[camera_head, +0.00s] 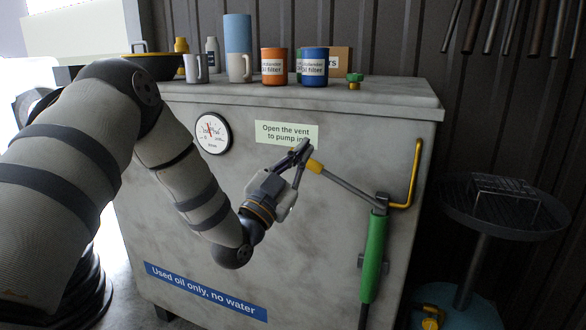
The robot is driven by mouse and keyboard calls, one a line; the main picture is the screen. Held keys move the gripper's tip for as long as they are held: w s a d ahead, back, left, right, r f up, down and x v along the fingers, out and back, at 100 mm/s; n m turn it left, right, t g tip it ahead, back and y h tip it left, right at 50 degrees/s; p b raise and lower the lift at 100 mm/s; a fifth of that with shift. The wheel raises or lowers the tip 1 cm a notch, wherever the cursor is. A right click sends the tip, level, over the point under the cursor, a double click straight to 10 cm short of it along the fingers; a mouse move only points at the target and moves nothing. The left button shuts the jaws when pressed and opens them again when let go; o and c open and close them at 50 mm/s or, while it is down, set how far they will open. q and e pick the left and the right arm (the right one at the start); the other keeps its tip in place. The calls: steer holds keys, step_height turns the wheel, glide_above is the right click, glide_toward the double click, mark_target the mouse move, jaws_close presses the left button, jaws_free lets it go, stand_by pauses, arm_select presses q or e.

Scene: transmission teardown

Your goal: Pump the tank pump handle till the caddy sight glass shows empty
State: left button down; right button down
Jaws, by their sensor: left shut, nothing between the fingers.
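The tank (310,210) is a large pale grey box with labels on its front. Its pump has a green cylinder (374,250) upright at the right of the front face. The pump handle (345,183) is a grey bar slanting up and left from the pump top to a yellow end (315,166). My left gripper (303,150) is shut and empty, right beside the yellow end; I cannot tell whether they touch. The caddy (468,305), teal with a pan (500,212) on a post, stands at the right. I cannot make out its sight glass.
A yellow bent pipe (414,170) rises right of the pump. A round gauge (212,133) is on the tank front. Mugs, oil filter cans (274,67) and a small green-and-yellow cap (354,80) stand on top. Pipes hang on the back wall.

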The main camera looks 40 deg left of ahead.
arm_select(q)
steer(key=shift+w+a+f+b, duration=0.15)
steer(key=shift+w+a+f, duration=0.15)
steer(key=shift+w, duration=0.35)
steer(key=shift+w+a+f+b, duration=0.1)
steer(key=shift+w+a+f, duration=0.2)
steer(key=shift+w, duration=0.3)
steer(key=shift+w+a+f+b, duration=0.2)
steer(key=shift+w+f, duration=0.1)
steer(key=shift+w, duration=0.35)
arm_select(e)
steer(key=shift+s+f, duration=0.55)
steer(key=shift+f, duration=0.05)
